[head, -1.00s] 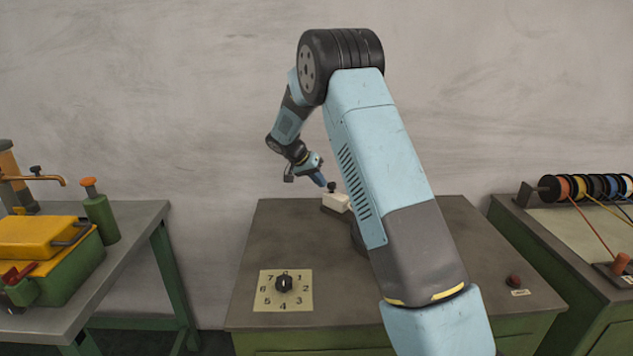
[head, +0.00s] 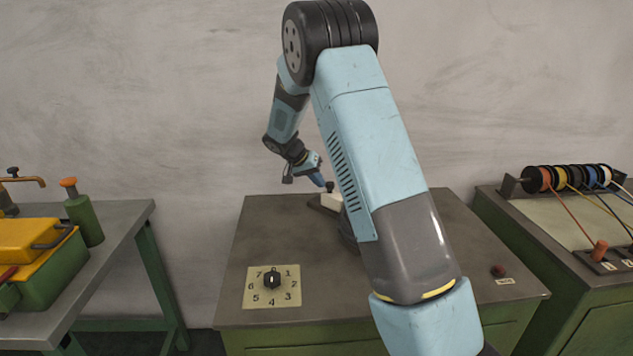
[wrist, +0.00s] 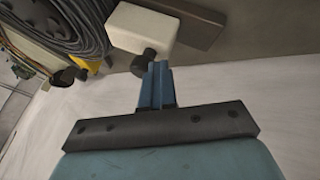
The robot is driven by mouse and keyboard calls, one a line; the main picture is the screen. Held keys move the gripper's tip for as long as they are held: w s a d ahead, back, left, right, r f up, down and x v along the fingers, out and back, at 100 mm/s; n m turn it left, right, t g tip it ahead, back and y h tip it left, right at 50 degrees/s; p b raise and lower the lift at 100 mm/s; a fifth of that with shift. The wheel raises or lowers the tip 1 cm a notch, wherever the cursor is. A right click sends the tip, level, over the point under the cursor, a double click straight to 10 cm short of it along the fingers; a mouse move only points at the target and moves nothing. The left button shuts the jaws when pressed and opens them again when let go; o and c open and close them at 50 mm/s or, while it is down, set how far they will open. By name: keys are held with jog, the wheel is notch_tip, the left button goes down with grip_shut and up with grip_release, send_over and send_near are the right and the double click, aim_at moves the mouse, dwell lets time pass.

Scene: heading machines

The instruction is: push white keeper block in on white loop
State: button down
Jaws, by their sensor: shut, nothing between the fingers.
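A white block (head: 327,202) sits at the back of the middle bench, partly hidden by my arm. A black knob (head: 330,186) stands by it. In the wrist view the white block (wrist: 143,30) lies beside a dark bar, with the black knob (wrist: 145,62) on its near side. My gripper (wrist: 156,72) is shut and empty, its blue fingertips close to the knob; whether they touch it I cannot tell. In the head view my gripper (head: 325,183) is just left of the knob. I cannot clearly identify a white loop or confirm that this block is the white keeper.
A numbered dial (head: 271,281) and a red button (head: 498,271) are on the middle bench. Coloured spools (head: 570,178) with wires stand on the right bench. A green-and-yellow box (head: 35,255) and a green bottle (head: 84,218) stand on the left bench.

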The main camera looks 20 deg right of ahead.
jog(key=v, duration=1.3)
jog(key=s+d+r+n+y, duration=0.1)
jog(key=s+d+r+y, duration=0.15)
jog(key=s+r, duration=0.6)
jog(key=s+d+r+n+t+y, duration=0.1)
jog(key=s+n+t+y, duration=0.3)
jog(key=s, duration=3.1)
jog(key=shift+s+d+n, duration=0.3)
jog(key=shift+d+n, duration=0.15)
jog(key=shift+n, duration=0.55)
jog(key=shift+r+y, duration=0.1)
jog(key=shift+y, duration=0.15)
